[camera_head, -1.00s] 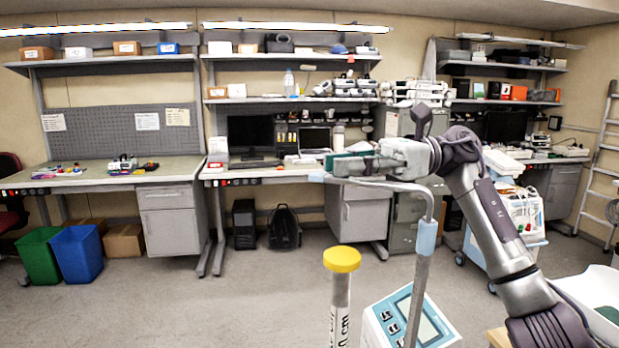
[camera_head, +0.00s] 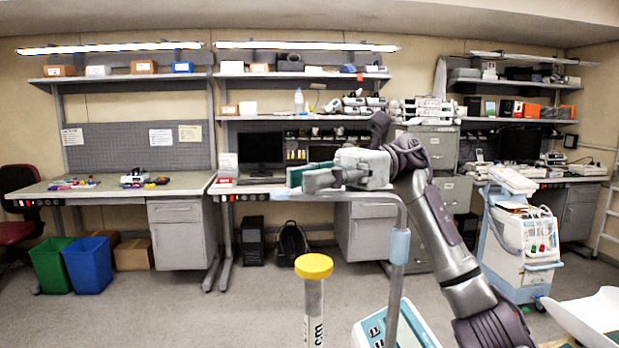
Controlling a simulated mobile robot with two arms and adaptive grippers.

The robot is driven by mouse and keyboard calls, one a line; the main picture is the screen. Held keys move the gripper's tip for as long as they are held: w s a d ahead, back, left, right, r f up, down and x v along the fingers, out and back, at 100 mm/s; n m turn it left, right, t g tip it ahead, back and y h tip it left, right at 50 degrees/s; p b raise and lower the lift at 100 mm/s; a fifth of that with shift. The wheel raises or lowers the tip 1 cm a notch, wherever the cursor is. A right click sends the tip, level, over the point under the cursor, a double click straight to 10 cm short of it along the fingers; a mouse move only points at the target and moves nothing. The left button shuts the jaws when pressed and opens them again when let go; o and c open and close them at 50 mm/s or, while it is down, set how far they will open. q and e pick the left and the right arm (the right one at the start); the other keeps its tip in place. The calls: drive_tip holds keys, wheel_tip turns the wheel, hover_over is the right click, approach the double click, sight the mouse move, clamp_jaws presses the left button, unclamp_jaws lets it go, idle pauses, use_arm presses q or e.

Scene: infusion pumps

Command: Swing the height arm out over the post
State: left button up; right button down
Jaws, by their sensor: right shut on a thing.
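The height arm (camera_head: 392,285) is a grey tube with a light-blue collar (camera_head: 400,246). It rises at the centre right and bends into a level bar pointing left. My right gripper (camera_head: 305,178) is shut on this bar near its left end, and its green-padded fingers hide part of it. The post (camera_head: 313,312) is a clear upright tube with a yellow cap (camera_head: 314,266) and "cm" marking. In the picture the bar passes above the cap with a gap; I cannot tell whether it lies directly over it in depth. My left gripper is not in view.
A white and light-blue pump with a screen (camera_head: 408,328) stands at the tube's foot. A white medical cart (camera_head: 525,245) stands at the right. Benches (camera_head: 105,188) line the back wall, with green and blue bins (camera_head: 88,265) below.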

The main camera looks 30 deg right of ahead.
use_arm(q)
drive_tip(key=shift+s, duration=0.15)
use_arm(e)
drive_tip(key=c, duration=1.1)
unclamp_jaws()
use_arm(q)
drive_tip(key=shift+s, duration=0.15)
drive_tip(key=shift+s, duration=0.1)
use_arm(e)
drive_tip(key=v, duration=1.2)
drive_tip(key=shift+d, duration=0.1)
